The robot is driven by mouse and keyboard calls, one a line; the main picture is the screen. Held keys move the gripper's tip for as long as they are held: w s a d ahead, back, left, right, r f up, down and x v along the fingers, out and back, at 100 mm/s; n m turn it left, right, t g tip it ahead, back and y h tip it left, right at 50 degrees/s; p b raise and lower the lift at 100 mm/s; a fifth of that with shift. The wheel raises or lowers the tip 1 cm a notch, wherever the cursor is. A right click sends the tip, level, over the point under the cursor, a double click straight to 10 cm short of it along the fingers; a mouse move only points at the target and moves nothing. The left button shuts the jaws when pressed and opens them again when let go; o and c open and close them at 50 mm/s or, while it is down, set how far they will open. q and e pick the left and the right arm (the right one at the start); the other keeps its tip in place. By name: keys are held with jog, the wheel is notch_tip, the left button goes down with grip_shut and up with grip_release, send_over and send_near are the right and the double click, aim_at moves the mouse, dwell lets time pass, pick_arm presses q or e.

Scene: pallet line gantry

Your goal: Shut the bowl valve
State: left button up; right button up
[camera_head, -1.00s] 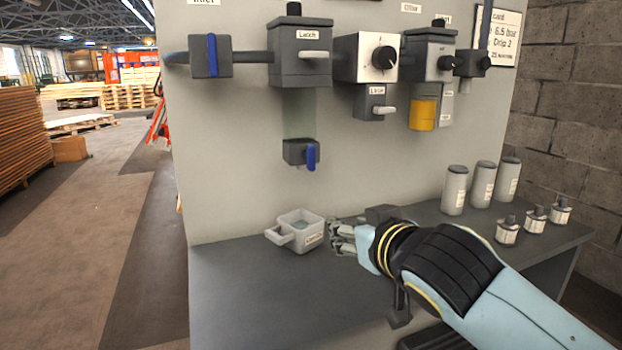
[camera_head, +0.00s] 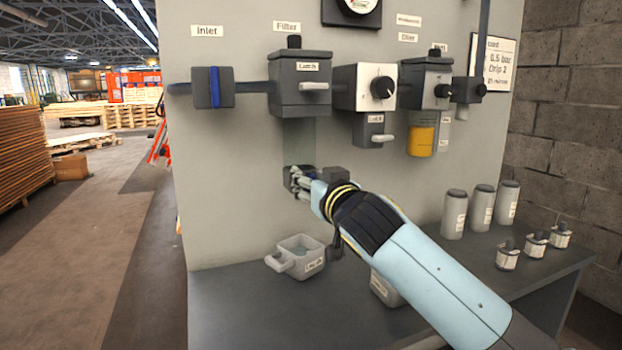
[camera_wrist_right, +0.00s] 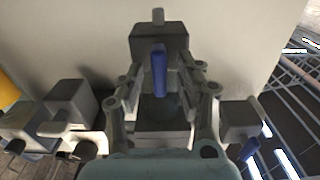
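The bowl valve (camera_head: 288,180) is a small dark block with a blue lever, on the panel below the filter bowl (camera_head: 300,138). In the right wrist view the blue lever (camera_wrist_right: 159,72) shows upright in front of the dark block. My right gripper (camera_head: 304,182) is at the valve and partly hides it in the head view. In the right wrist view the fingers of my right gripper (camera_wrist_right: 160,84) are apart, one on each side of the lever, with gaps showing. I cannot tell if either finger touches it. My left gripper is not in view.
A grey handled cup (camera_head: 283,263) stands on the bench (camera_head: 225,310) below the valve. The filter housing (camera_head: 300,88) with its latch is above. The inlet valve (camera_head: 200,88) has a blue handle. Canisters (camera_head: 454,215) and small bottles (camera_head: 508,258) stand on the right.

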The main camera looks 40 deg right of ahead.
grip_shut()
jog(key=shift+n, duration=0.3)
dwell(0.4)
jog(key=shift+a+n+p, duration=0.15)
jog(key=shift+n+p, duration=0.65)
jog(key=shift+n, duration=0.2)
jog(key=n+p, duration=0.1)
jog(key=n, duration=0.4)
jog(key=f+n+p, duration=0.1)
jog(key=n+p, duration=0.1)
jog(key=n, duration=0.3)
jog(key=a+n+p, duration=0.1)
jog(key=n+p, duration=0.1)
jog(key=n, duration=0.3)
jog(key=shift+w+f, duration=0.15)
jog(key=shift+n, duration=0.3)
